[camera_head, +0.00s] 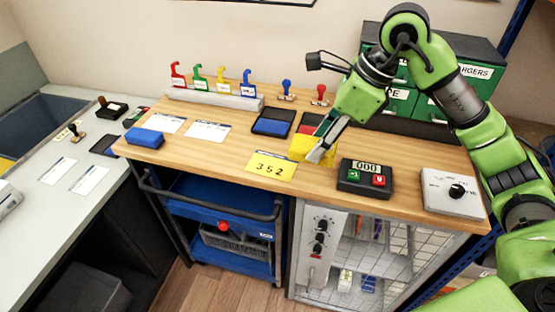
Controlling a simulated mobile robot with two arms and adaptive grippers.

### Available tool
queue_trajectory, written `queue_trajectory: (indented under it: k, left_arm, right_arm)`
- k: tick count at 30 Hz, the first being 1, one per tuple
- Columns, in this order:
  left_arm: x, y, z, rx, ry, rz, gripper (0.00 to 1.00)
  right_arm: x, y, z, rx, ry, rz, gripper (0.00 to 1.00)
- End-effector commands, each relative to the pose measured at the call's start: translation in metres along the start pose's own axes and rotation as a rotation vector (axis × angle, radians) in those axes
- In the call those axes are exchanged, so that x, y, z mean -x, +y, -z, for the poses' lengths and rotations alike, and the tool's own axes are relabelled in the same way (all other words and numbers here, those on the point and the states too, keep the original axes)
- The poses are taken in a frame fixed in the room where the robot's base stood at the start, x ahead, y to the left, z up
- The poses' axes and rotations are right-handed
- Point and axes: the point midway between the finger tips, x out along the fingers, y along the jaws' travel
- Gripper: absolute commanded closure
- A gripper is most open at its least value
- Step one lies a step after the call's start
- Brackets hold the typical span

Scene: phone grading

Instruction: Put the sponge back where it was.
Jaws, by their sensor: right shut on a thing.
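The yellow sponge (299,147) is at the middle of the wooden bench top (225,152), behind the yellow card marked 352. My right gripper (319,153) comes in from the right and is shut on the sponge, hiding part of it. I cannot tell whether the sponge touches the bench or is just above it. My left gripper is not in view.
A blue ink pad (273,122) and a red pad (310,121) lie behind the sponge. The yellow card (271,167) lies in front. A blue block (145,138) is at left.

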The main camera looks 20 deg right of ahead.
Motion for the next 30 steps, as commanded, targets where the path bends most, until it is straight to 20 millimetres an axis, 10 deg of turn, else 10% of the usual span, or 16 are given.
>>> queue_trajectory:
  k: [7,30]
  left_arm:
    - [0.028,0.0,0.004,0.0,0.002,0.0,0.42]
    - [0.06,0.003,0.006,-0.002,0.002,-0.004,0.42]
  right_arm:
    - [-0.044,-0.025,-0.045,0.001,0.0,-0.008,0.81]
    - [-0.144,-0.047,-0.047,0.001,0.002,-0.004,0.81]
